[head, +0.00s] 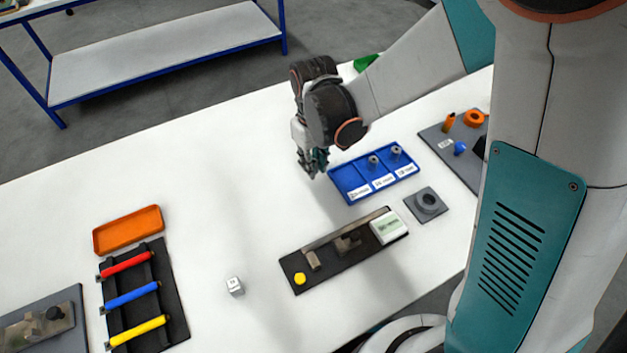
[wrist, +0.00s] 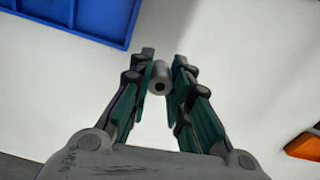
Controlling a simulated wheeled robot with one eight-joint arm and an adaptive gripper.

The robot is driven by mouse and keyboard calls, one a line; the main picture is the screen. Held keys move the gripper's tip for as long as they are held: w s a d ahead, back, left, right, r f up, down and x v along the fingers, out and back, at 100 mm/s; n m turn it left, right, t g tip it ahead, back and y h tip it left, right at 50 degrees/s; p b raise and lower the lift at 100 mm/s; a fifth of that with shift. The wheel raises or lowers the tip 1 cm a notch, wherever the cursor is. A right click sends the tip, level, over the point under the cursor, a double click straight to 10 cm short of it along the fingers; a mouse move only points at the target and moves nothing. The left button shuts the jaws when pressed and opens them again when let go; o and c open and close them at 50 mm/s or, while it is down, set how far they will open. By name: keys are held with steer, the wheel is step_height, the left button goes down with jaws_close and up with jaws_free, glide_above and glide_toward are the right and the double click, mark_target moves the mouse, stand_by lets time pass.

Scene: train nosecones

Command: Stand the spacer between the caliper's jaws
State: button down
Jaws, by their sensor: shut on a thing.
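My gripper (wrist: 163,76) is shut on the spacer (wrist: 161,69), a small grey cylinder with a dark hole in its end, pinched between the fingertips in the wrist view. In the head view my gripper (head: 314,170) hangs above the table, beside the left end of the blue tray; the spacer is hard to make out there. The caliper (head: 330,247) lies on a black base in front of the tray. It has brownish jaws, a pale display block at its right end and a yellow knob at its left. My gripper is apart from it.
The blue tray (head: 348,181) has labelled compartments, with grey spacers in two. A grey plate with a ring (head: 428,201) is right of the caliper.

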mark_target(314, 183)
steer(key=shift+f+b, duration=1.45)
steer(key=shift+f, duration=0.95)
steer(key=shift+f, duration=0.1)
steer(key=shift+f, duration=0.15)
steer(key=c, duration=1.5)
jaws_free()
